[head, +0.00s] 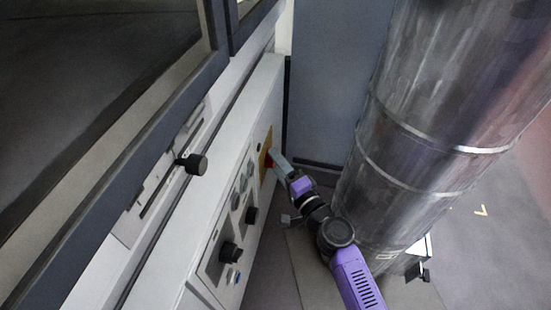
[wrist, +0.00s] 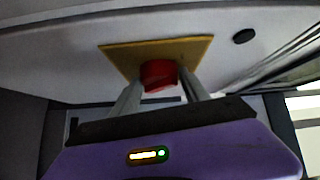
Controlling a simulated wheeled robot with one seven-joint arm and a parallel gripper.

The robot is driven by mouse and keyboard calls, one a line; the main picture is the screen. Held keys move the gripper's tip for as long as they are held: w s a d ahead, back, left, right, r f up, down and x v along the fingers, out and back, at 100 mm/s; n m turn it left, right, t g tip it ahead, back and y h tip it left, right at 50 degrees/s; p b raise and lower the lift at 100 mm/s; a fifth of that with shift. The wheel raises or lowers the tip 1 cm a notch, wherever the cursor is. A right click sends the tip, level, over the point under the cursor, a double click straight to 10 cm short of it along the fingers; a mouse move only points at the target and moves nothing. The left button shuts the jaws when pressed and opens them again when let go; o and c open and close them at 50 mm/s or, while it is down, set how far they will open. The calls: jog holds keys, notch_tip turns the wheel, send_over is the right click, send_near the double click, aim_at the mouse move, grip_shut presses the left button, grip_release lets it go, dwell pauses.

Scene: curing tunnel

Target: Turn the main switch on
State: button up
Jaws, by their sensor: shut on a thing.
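The main switch is a red knob (wrist: 158,74) on a yellow square plate (wrist: 120,56), set in the pale front panel. In the wrist view, the two fingers of my gripper (wrist: 158,84) stand on either side of the red knob and are shut on it. In the head view, the yellow plate (head: 264,150) is at the far end of the panel, and my gripper (head: 272,158) reaches it from the right. The fingers and arm hide part of the red knob there. The knob's exact turn angle is hard to tell.
Nearer on the panel (head: 262,95) are black knobs (head: 230,252) and several round dials. A black handle knob (head: 195,164) sticks out above, below the dark window. A large metal duct (head: 395,130) stands close to the right of my arm. A grey wall (head: 335,75) closes the back.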

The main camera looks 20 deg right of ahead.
jog(key=r+m+g+p, duration=0.1)
jog(key=r+p, duration=0.1)
jog(key=p, duration=0.3)
jog(key=shift+w, duration=0.1)
jog(key=m+g+p, duration=0.1)
jog(key=p, duration=0.4)
jog(key=m+g+p, duration=0.1)
jog(key=p, duration=0.5)
jog(key=shift+w+r+g, duration=0.15)
jog(key=shift+r+g, duration=0.15)
jog(key=g+p, duration=0.1)
jog(key=p, duration=0.2)
jog(key=m+g+p, duration=0.1)
jog(key=p, duration=0.2)
jog(key=m+g+y+p, duration=0.1)
jog(key=p, duration=0.3)
jog(key=shift+w+d+r, duration=0.2)
jog(key=shift+w, duration=0.1)
jog(key=shift+w+d+f+m+g+y+p, duration=0.1)
jog(key=shift+m+g+y+p, duration=0.15)
jog(key=shift+m+g+p, duration=0.25)
jog(key=shift+w+m+g+y+p, duration=0.1)
jog(key=shift+m+g+y+p, duration=0.2)
jog(key=shift+g+p, duration=0.25)
jog(key=shift+d+f+m+g+y, duration=0.15)
jog(key=shift+f+m+g+y, duration=0.1)
jog(key=shift+m+g+y, duration=0.55)
jog(key=shift+g+h, duration=0.25)
jog(key=shift+g, duration=0.1)
